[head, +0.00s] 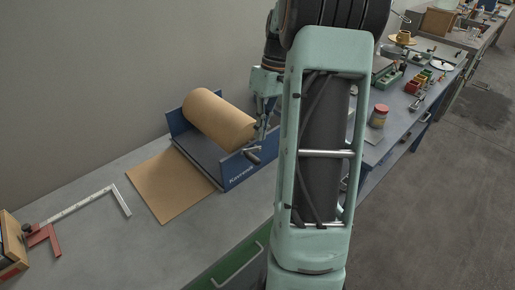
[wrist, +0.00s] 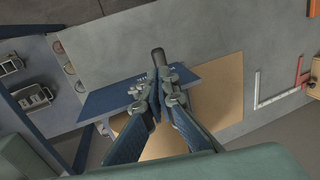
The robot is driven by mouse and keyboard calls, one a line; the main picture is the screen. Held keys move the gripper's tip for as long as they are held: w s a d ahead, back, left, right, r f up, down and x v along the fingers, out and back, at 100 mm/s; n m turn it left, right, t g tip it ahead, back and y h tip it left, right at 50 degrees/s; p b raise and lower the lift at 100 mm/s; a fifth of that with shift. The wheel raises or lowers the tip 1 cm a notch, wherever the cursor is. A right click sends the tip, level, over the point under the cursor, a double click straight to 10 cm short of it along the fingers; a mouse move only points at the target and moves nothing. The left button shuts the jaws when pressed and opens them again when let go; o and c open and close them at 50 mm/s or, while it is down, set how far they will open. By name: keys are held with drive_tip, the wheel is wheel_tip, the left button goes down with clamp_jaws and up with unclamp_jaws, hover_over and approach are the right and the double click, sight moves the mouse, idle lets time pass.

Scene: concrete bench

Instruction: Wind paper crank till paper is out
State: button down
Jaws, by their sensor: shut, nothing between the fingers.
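A blue paper dispenser (head: 240,170) stands on the bench with a large brown paper roll (head: 218,118) in it. A flat sheet of brown paper (head: 170,184) lies out of its front on the bench; the sheet also shows in the wrist view (wrist: 215,105). A dark crank handle (head: 253,156) is at the dispenser's right end panel, and its rounded grip (wrist: 158,56) shows just beyond my fingertips in the wrist view. My gripper (head: 263,122) is shut and empty, pointing down close to the crank (wrist: 158,88). Whether it touches the crank I cannot tell.
A metal square ruler (head: 88,203) and a red-and-wood tool (head: 40,237) lie at the left. A red-lidded jar (head: 378,116) and other items stand on the blue-grey bench at right.

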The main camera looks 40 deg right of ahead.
sight(254, 158)
drive_tip(key=x, duration=0.6)
drive_tip(key=shift+f, duration=0.1)
drive_tip(key=shift+a+f, duration=0.15)
drive_tip(key=shift+f, duration=0.2)
drive_tip(key=shift+a+f+h+b, duration=0.3)
drive_tip(key=shift+f+b, duration=0.1)
drive_tip(key=shift+b, duration=0.3)
drive_tip(key=shift+s+r, duration=0.1)
